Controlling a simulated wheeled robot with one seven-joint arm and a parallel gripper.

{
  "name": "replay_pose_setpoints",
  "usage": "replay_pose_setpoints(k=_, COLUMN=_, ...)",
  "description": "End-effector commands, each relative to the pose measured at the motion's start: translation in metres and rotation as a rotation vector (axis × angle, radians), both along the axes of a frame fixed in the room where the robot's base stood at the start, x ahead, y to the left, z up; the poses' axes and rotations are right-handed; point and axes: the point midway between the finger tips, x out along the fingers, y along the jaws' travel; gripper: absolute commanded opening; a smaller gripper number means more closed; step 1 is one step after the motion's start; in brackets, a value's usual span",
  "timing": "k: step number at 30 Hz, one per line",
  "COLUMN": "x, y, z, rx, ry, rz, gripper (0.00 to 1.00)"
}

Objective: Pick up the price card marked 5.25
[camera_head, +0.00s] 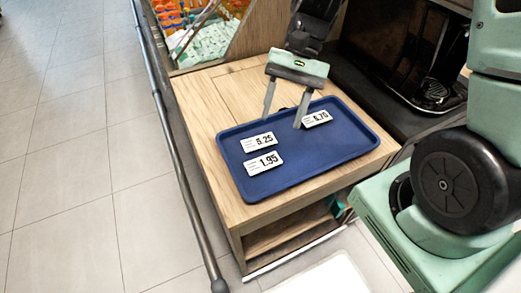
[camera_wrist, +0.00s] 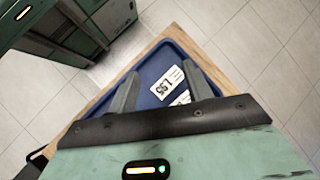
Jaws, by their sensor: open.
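The white price card marked 5.25 (camera_head: 258,142) lies flat on the blue tray (camera_head: 325,155), toward its left side. The card marked 1.95 (camera_head: 263,163) lies just below it, and a third card (camera_head: 317,118), seemingly 6.75, lies to the upper right. My gripper (camera_head: 284,119) is open and empty, with its fingers pointing down above the tray's far edge, between the 5.25 card and the third card. In the wrist view the 1.95 card (camera_wrist: 167,82) shows between my fingers. Part of another card (camera_wrist: 181,98) shows below it, its print unreadable.
The tray sits on a wooden stand (camera_head: 205,105) with an open shelf below. A dark metal rail (camera_head: 175,150) runs along its left side. A dark machine (camera_head: 435,85) stands at the right, and orange fruit (camera_head: 235,8) shows at the top. Tiled floor lies left.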

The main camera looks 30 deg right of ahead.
Motion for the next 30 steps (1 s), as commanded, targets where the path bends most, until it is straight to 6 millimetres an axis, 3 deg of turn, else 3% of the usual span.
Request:
replay_pose_setpoints(k=1, x=0.017, y=-0.024, z=-0.030, rx=0.048, ry=0.087, rz=-0.167, gripper=0.50)
replay_pose_setpoints(k=6, x=0.057, y=-0.095, z=-0.077, rx=0.219, ry=0.301, rz=-0.599, gripper=0.50)
replay_pose_setpoints(k=10, x=0.070, y=-0.139, z=-0.102, rx=0.328, ry=0.395, rz=-0.814, gripper=0.50)
replay_pose_setpoints(k=14, x=0.075, y=-0.163, z=-0.114, rx=0.389, ry=0.438, rz=-0.921, gripper=0.50)
replay_pose_setpoints(k=19, x=0.077, y=-0.154, z=-0.122, rx=0.408, ry=0.453, rz=-0.948, gripper=0.50)
replay_pose_setpoints(k=30, x=0.081, y=-0.083, z=-0.150, rx=0.404, ry=0.451, rz=-0.942, gripper=0.50)
